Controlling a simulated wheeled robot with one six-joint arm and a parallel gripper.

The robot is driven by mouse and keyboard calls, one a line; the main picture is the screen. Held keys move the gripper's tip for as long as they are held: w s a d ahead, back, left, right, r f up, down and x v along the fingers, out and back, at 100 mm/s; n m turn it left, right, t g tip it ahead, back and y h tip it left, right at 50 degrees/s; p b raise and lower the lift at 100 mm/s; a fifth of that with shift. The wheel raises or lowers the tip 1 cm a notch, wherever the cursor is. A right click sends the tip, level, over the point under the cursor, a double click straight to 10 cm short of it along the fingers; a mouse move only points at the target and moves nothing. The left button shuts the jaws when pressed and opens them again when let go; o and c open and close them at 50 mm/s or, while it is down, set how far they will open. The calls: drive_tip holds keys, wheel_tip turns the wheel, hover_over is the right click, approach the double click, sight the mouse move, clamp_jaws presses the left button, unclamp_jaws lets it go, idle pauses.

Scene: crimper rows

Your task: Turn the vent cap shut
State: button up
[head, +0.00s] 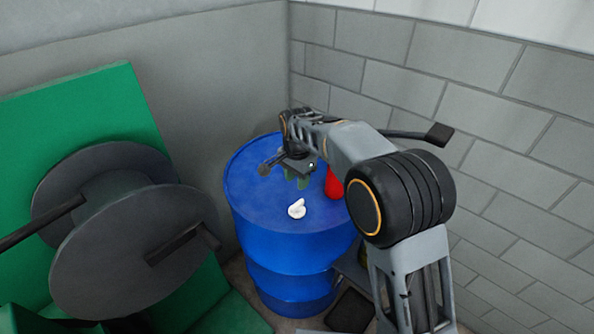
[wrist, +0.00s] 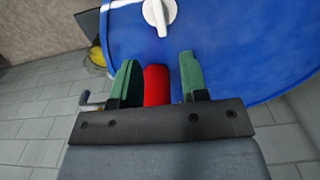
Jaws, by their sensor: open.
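The vent cap (head: 297,209) is a small white knob with a raised grip bar on top of the blue drum (head: 275,255). In the wrist view the cap (wrist: 159,14) is at the top edge, partly cut off, beyond my fingertips. Its bar points roughly toward my gripper there. My gripper (head: 297,178) is open above the drum top, behind the cap in the head view and apart from it. Its green fingers (wrist: 159,62) show spread in the wrist view. A red object (wrist: 156,86) shows in the gap between them; I cannot tell its depth from this view.
In the head view the red object (head: 334,183) stands at the drum's right, beside my arm. A large dark reel (head: 130,255) and green panels (head: 95,100) are at the left. Grey walls (head: 400,60) close in behind. A yellow item (wrist: 97,56) shows beside the drum.

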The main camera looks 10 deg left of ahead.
drive_tip(key=shift+r, duration=1.6)
